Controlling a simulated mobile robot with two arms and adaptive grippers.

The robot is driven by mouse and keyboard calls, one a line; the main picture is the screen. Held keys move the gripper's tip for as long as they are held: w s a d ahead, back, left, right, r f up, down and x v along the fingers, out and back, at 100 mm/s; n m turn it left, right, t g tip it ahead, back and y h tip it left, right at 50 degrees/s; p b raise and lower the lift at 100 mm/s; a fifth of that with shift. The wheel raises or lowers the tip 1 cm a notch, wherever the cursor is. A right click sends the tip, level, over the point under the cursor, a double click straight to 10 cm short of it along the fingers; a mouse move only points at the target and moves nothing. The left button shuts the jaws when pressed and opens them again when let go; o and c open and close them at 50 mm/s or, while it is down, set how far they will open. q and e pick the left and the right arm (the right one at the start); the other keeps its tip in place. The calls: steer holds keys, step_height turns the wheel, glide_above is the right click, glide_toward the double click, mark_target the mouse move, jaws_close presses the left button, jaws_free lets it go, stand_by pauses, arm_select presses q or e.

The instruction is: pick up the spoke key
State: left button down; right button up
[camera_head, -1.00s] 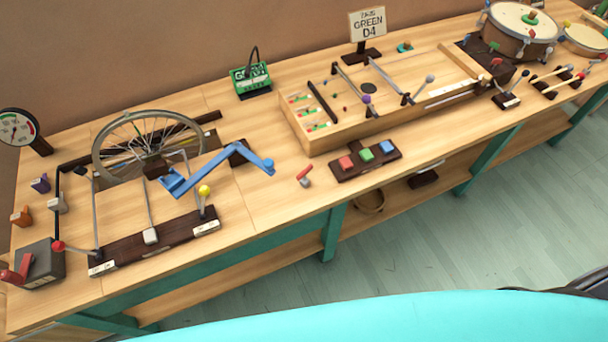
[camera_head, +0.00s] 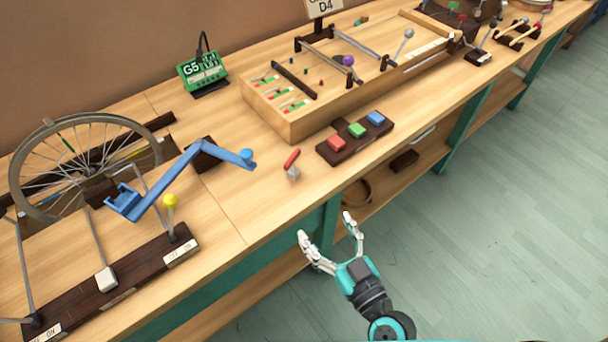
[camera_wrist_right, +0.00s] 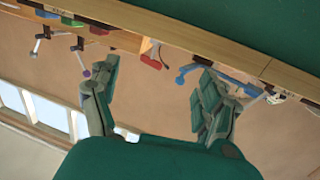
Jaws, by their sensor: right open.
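A small red-handled tool with a grey head, which looks like the spoke key (camera_head: 291,163), lies on the wooden bench (camera_head: 232,204) near its front edge. It is between the blue crank arm and the block of coloured buttons. In the right wrist view a small red piece (camera_wrist_right: 151,61) between the buttons and the blue arm appears to be the same tool. My right gripper (camera_head: 325,226) is open and empty, in front of the bench edge, apart from the tool and below it in the head picture. My left gripper is out of view.
The blue crank arm (camera_head: 180,178) reaches toward the tool from the left. The dark block (camera_head: 342,153) with red, green and blue buttons stands close at its right. A wooden box (camera_head: 284,125) is behind. Bare bench lies in front of the tool.

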step_height(320, 180, up, 2)
steer(key=p, duration=0.1)
glide_toward(293, 166)
steer(key=x, duration=0.5)
steer(key=shift+s+a+f, duration=0.15)
steer(key=shift+a, duration=0.05)
steer(key=shift+w+a, duration=0.1)
steer(key=shift+w, duration=0.35)
steer(key=x, duration=0.4)
steer(key=shift+w, duration=0.4)
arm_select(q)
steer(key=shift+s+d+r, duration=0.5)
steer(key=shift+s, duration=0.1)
arm_select(e)
jaws_close()
